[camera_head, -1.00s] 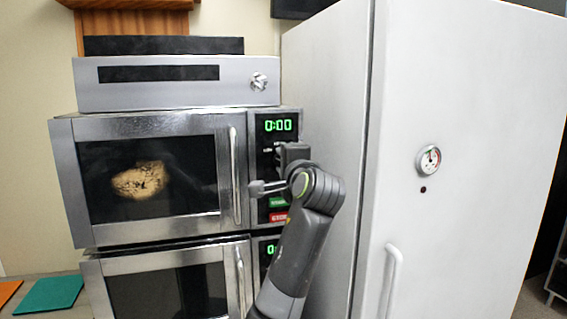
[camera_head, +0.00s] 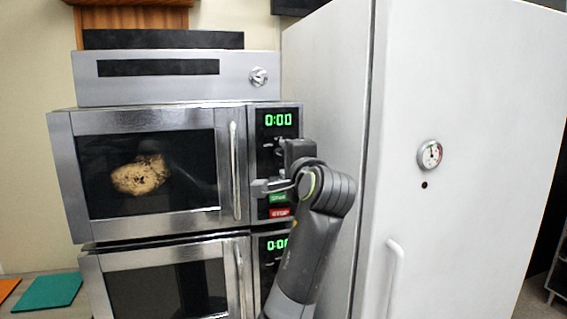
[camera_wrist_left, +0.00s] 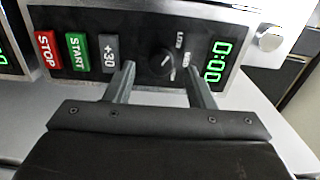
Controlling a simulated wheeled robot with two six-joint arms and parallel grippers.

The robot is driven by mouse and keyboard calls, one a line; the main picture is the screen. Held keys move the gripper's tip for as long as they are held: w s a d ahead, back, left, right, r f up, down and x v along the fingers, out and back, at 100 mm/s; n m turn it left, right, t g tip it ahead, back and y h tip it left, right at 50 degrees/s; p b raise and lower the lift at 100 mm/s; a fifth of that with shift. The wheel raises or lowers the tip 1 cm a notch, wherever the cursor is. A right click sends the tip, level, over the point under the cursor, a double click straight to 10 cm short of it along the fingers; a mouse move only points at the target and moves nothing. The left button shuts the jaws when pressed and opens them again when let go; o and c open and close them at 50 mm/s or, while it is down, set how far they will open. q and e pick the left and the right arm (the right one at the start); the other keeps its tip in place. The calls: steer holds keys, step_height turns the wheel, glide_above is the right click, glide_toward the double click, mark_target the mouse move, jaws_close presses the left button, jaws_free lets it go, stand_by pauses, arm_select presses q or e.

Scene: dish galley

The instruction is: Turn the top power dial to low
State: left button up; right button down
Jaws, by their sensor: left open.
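The top power dial (camera_wrist_left: 158,62) is a round black knob on the upper microwave's control panel (camera_wrist_left: 120,22). In the left wrist view it has a light pointer mark and small white labels around it, one reading LOW. My left gripper (camera_wrist_left: 160,72) is open, its two fingers on either side of the dial. I cannot tell whether they touch it. In the head view my left gripper (camera_head: 272,170) is in front of the upper microwave's panel and hides the dial. My right gripper is not in view.
The upper microwave (camera_head: 230,115) shows a green 0:00 display (camera_head: 278,119) and holds food behind its glass. A second microwave (camera_head: 90,270) sits below. A steel unit (camera_head: 85,80) with a knob is on top. A tall white fridge (camera_head: 470,80) stands close on the right.

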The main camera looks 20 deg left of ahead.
arm_select(q)
steer(key=b+v, duration=0.8)
steer(key=v, duration=0.6)
steer(key=shift+s+d, duration=0.25)
